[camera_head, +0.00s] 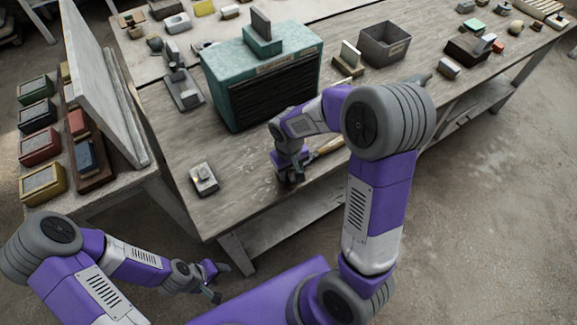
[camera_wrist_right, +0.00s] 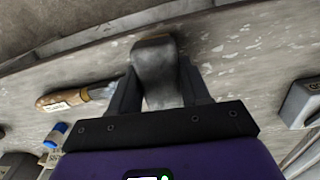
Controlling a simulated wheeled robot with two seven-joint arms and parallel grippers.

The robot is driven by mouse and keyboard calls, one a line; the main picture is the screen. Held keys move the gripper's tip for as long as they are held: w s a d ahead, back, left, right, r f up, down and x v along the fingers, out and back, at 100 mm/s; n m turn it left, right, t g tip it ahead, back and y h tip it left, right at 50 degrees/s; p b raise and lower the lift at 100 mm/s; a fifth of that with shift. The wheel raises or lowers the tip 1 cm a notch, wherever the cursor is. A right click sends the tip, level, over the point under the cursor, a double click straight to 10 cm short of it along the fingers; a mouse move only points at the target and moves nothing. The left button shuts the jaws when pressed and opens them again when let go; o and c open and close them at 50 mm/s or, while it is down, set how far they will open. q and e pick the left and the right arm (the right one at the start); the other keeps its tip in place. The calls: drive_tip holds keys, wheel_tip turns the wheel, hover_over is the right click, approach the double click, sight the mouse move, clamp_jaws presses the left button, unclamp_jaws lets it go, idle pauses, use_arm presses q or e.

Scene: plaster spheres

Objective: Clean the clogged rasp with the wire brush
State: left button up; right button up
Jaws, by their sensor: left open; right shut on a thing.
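My right gripper (camera_head: 291,178) is low over the front part of the workbench, below the teal cabinet. In the right wrist view it (camera_wrist_right: 157,88) is shut on a smooth grey piece with a rounded top (camera_wrist_right: 154,62); I cannot tell whether this is part of the rasp or the wire brush. A tool with a wooden handle (camera_head: 329,146) lies beside this gripper. A labelled wooden handle (camera_wrist_right: 72,98) also shows left of the fingers in the wrist view. My left gripper (camera_head: 214,281) is open and empty, off the bench's front edge. I cannot clearly identify the rasp's teeth or brush bristles.
The workbench (camera_head: 265,195) holds a teal cabinet (camera_head: 220,70) with a dark slatted front and a grey bin (camera_head: 384,45). A small pale block (camera_head: 204,179) stands near the left front. A side table at left carries coloured boxes (camera_head: 39,147) and a leaning board (camera_head: 97,75).

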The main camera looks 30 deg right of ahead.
drive_tip(key=shift+w, duration=0.1)
drive_tip(key=shift+w+r+p, duration=0.1)
drive_tip(key=shift+w+p, duration=0.25)
drive_tip(key=shift+w, duration=1.8)
drive_tip(key=shift+s, duration=0.15)
drive_tip(key=shift+s+b, duration=0.3)
drive_tip(key=shift+s, duration=1.8)
drive_tip(key=shift+w, duration=0.15)
drive_tip(key=shift+w+r+p, duration=0.65)
drive_tip(key=shift+w+p, duration=0.2)
drive_tip(key=shift+w, duration=0.15)
